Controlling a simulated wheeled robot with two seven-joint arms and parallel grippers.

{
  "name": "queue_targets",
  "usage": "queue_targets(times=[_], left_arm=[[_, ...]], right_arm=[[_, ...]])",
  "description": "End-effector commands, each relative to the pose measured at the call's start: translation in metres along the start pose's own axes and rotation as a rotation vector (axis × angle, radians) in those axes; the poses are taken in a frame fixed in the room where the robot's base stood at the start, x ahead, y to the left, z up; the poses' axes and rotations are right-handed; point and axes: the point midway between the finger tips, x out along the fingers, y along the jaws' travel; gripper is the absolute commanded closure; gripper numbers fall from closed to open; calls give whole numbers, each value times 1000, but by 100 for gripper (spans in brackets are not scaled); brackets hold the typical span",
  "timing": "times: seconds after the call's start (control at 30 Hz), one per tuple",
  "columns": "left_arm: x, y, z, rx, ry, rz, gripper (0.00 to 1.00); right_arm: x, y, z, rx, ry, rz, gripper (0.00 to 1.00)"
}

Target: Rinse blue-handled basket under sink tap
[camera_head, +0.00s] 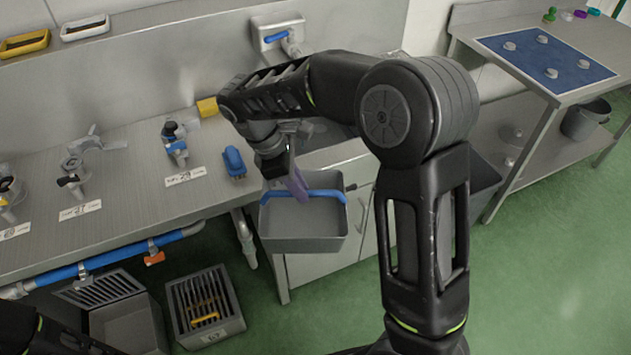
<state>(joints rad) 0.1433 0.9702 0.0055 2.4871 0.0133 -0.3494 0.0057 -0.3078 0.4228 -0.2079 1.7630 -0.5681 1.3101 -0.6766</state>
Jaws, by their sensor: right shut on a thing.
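The grey basket (303,239) with its blue handle (327,195) hangs in the middle of the camera_head view, in front of the sink cabinet. My right gripper (297,184) is above it, shut on the blue handle; the basket hangs roughly level and looks empty. The sink tap (285,38), with a blue lever, is on the wall plate behind, up and to the left of the basket. My right arm hides most of the sink basin and the tap's lower part. My left gripper is out of view; only a dark piece of my left arm shows at bottom left.
The steel bench (130,200) at left carries valves, labels, a blue brush-like block (234,161) and a yellow block (208,107). Below stand a grey crate (206,306) and a slatted bin. A table with a blue mat (545,58) is at right.

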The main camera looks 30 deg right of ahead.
Motion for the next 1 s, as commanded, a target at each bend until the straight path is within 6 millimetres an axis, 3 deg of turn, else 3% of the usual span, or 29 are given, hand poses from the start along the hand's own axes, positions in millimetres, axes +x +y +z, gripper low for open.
queue_targets(times=[0.2,0.4,1.0], left_arm=[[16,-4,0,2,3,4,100],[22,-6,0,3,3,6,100],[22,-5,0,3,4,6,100]], right_arm=[[22,-5,-46,82,-7,-31,100],[33,-9,-69,106,-9,-37,100],[34,-10,-72,109,-8,-37,100]])
